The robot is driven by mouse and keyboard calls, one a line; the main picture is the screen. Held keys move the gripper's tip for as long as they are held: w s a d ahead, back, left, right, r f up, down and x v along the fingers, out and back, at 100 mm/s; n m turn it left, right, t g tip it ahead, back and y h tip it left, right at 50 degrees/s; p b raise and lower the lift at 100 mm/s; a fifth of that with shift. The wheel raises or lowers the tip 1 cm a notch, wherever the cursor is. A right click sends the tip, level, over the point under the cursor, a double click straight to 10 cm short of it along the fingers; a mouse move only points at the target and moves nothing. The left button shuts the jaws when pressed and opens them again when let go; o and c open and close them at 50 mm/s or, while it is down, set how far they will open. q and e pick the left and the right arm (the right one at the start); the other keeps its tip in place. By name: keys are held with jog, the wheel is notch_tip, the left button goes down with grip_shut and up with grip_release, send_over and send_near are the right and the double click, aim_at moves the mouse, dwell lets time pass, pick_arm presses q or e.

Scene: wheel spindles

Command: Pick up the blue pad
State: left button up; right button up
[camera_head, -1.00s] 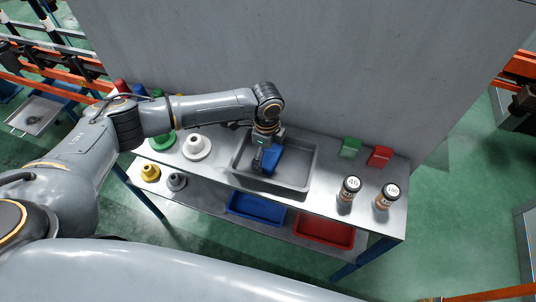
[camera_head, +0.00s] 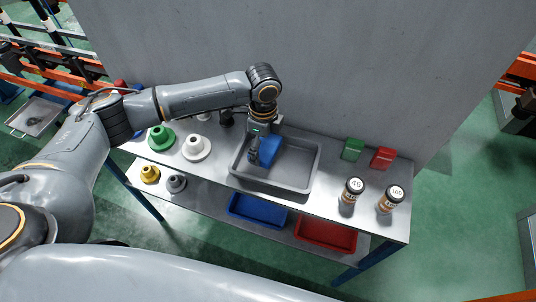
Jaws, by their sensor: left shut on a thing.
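The blue pad (camera_head: 269,150) is held tilted over the grey tray (camera_head: 312,170) on the metal table. My left gripper (camera_head: 258,152) points down over the tray's left part and is shut on the blue pad. The gripper hides part of the pad. Whether the pad touches the tray floor cannot be told. My right gripper is not in view.
A green block (camera_head: 352,149) and a red block (camera_head: 383,158) stand right of the tray, with two labelled jars (camera_head: 351,191) in front. White (camera_head: 196,147), green (camera_head: 161,138), yellow and grey spindles stand left. Blue (camera_head: 257,210) and red bins (camera_head: 325,235) sit below.

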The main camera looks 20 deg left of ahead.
pick_arm(q)
jog(key=s+a+r+b, duration=0.3)
jog(key=a+r, duration=0.5)
jog(key=a, duration=0.4)
jog(key=shift+a+r, duration=0.3)
jog(key=shift+a, duration=0.05)
